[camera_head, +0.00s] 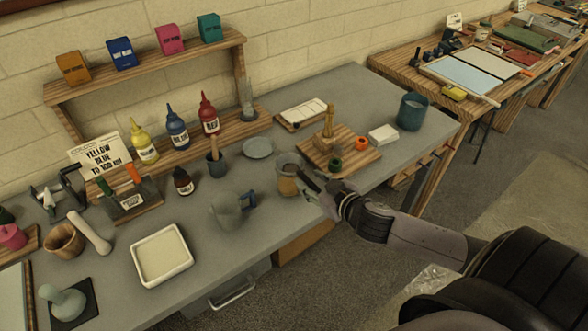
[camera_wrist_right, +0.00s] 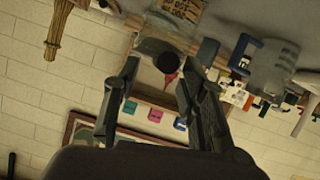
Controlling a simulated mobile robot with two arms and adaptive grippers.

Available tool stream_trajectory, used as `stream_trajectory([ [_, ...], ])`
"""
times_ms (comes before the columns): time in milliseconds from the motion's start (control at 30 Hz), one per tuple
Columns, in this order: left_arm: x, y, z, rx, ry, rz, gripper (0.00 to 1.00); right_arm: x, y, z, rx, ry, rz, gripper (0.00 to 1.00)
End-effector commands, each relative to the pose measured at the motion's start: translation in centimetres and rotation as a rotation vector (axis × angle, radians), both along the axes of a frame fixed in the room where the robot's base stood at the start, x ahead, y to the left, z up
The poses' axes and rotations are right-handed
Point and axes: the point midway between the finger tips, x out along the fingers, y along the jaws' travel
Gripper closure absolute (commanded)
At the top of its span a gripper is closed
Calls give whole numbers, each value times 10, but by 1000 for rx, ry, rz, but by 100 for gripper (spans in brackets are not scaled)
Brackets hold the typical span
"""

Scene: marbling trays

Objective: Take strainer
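I cannot pick out a strainer for certain in either view. My right gripper (camera_head: 312,186) reaches in from the right, at the front edge of the grey table, close beside a jar with tan contents (camera_head: 288,182). In the right wrist view its two fingers (camera_wrist_right: 160,92) stand apart, and I see nothing clamped between them. A dark rounded shape (camera_wrist_right: 158,51) shows between the fingers; I cannot tell what it is. My left gripper is in neither view.
A grey jug (camera_head: 227,211) stands left of the jar. Behind the gripper, a wooden board (camera_head: 350,163) carries a wooden post (camera_head: 327,122) and small rings. A white tray (camera_head: 161,256) lies at the front left. A blue-grey cup (camera_head: 411,112) stands at the right end.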

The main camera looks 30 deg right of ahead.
Motion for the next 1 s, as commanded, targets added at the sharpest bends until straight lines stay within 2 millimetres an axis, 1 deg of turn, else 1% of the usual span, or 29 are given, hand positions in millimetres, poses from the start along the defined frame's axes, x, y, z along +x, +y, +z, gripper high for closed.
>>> stream_trajectory([
  [33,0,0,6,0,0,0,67,8,0,0,-1,-2,-3,62],
  [100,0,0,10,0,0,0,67,17,0,-6,0,-3,-2,62],
  [233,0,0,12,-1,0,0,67,30,1,-13,0,-2,-1,62],
  [367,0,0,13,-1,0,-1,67,35,1,-17,-1,-1,1,62],
  [567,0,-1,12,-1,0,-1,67,35,1,-18,0,-1,0,62],
  [1000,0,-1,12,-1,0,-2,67,35,1,-17,0,0,0,91],
])
